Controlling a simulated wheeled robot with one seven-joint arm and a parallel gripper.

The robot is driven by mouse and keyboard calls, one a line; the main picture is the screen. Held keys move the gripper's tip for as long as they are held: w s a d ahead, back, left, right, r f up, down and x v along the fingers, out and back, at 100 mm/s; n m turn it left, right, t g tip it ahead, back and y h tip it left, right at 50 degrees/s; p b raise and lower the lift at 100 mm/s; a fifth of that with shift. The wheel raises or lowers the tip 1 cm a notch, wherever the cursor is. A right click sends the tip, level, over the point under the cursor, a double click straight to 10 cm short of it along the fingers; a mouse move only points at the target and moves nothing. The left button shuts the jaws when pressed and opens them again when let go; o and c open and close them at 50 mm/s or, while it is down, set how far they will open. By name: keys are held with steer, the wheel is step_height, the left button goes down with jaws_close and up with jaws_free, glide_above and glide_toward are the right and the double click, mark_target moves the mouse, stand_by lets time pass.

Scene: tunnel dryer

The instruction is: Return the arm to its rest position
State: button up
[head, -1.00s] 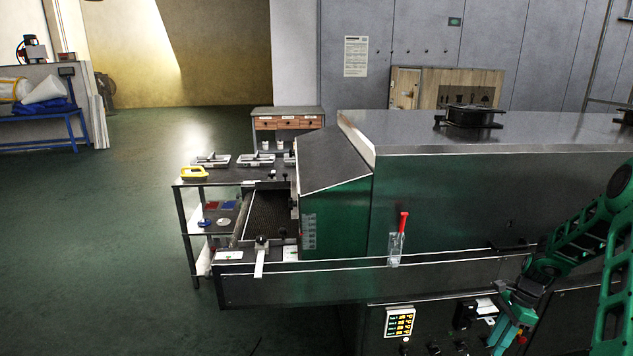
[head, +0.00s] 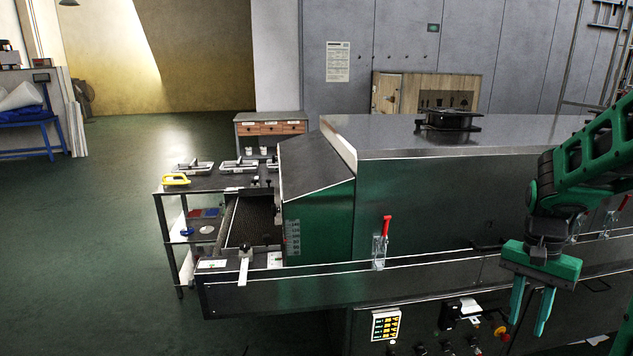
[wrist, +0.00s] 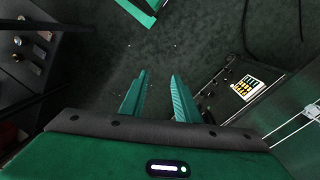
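My gripper (head: 530,308) hangs at the right of the head view, pointing down in front of the tunnel dryer (head: 430,195). Its two green fingers are apart with nothing between them. In the wrist view the open fingers (wrist: 160,100) point at bare dark floor. My green arm reaches in from the right edge of the head view.
The dryer's control panel (head: 386,324) with several knobs is left of my gripper; the panel also shows in the wrist view (wrist: 246,88). A red-handled clamp (head: 382,240) stands on the dryer's side rail. A steel side table (head: 165,215) stands left. Floor on the left is clear.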

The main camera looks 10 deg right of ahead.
steer(key=s+a+r+n, duration=0.2)
steer(key=s+a, duration=0.1)
steer(key=s, duration=0.4)
steer(key=s+a+r+n+t, duration=0.1)
steer(key=s+a+r+n, duration=0.1)
steer(key=s, duration=0.5)
steer(key=shift+s+a+n+t, duration=0.3)
steer(key=shift+a+n, duration=0.4)
steer(key=shift+a, duration=0.5)
steer(key=shift+w+f, duration=0.3)
steer(key=shift+w, duration=0.35)
steer(key=shift+s, duration=0.15)
